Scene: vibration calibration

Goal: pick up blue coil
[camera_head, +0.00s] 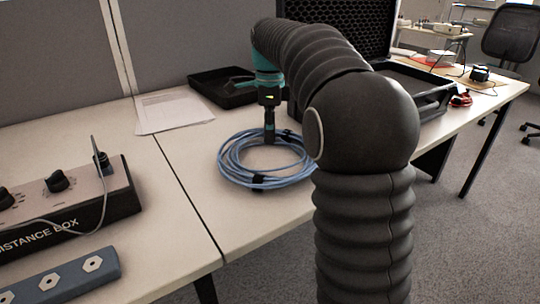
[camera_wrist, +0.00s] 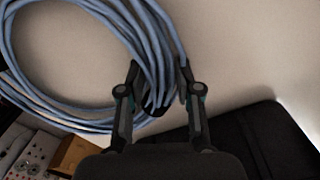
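The blue coil (camera_head: 228,163) is a loose ring of cable with black ties, lying flat on the pale table. My gripper (camera_head: 269,140) points down at the coil's far side, with its tip low among the cables. In the wrist view the coil (camera_wrist: 152,38) fills the upper left. My gripper (camera_wrist: 160,68) is open there, one finger on each side of the coil's strand bundle. The strands run between the fingers, near a black tie. The left finger overlaps the ring's inner side; the right finger is close to the outer strands. Contact cannot be told.
A resistance box (camera_head: 122,190) with knobs and a blue bar (camera_head: 65,277) lie at left. Paper (camera_head: 172,112) and a black tray (camera_head: 205,87) lie behind the coil. An open black case (camera_head: 428,101) stands at right, beyond my arm. Bare table surrounds the coil's left side.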

